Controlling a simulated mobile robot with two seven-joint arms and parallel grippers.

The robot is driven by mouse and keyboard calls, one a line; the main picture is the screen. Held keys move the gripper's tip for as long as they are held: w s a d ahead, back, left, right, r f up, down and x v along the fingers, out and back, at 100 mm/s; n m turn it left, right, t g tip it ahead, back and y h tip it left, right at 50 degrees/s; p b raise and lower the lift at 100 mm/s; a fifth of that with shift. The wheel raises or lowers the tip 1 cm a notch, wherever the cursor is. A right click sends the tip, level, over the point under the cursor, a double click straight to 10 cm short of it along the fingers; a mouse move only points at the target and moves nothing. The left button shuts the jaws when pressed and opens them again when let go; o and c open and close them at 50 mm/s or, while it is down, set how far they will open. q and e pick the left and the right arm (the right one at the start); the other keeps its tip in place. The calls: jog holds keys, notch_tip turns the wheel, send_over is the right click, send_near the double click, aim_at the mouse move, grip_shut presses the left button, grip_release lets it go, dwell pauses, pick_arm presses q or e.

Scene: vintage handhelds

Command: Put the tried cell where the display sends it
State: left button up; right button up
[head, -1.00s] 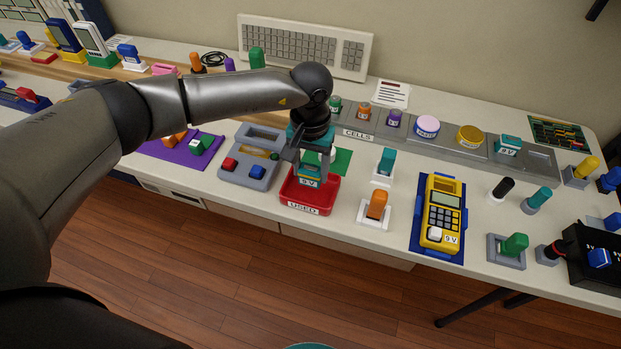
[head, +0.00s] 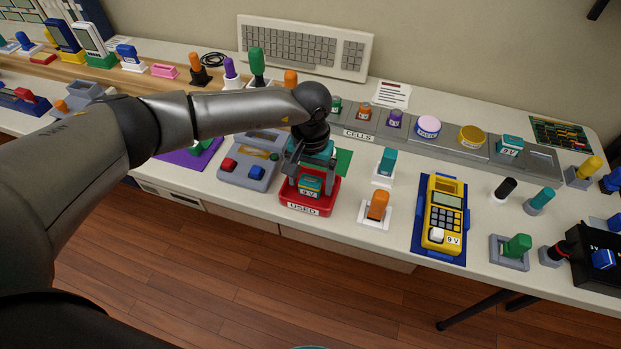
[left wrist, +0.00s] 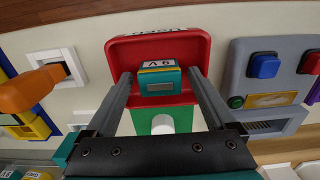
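A teal 9 V cell (head: 311,186) with a gold band lies in the red USED tray (head: 307,209). In the left wrist view the cell (left wrist: 159,80) rests inside the tray (left wrist: 118,52), its label towards the tray's front. My left gripper (head: 305,178) is above the tray. Its fingers (left wrist: 160,77) stand open on either side of the cell, with a gap at each side. The grey tester (head: 233,176) with red and blue buttons stands left of the tray. Its yellowish display (left wrist: 270,100) is too small to read. My right gripper is out of view.
The grey CELLS rack (head: 452,150) runs along the back with several cells. An orange switch (head: 377,205) and a yellow handheld (head: 443,213) stand to the right. A keyboard (head: 305,45) leans at the wall.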

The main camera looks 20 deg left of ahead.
aim_at(311, 181)
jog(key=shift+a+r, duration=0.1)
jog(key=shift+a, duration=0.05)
pick_arm(q)
jog(key=shift+r+p, duration=0.25)
jog(key=shift+p, duration=0.05)
notch_tip(311, 181, up, 12)
jog(key=p, duration=0.1)
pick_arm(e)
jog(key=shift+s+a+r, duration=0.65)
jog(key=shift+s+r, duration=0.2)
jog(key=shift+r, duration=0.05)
pick_arm(q)
jog(key=shift+d+f, duration=0.1)
jog(key=shift+f, duration=0.05)
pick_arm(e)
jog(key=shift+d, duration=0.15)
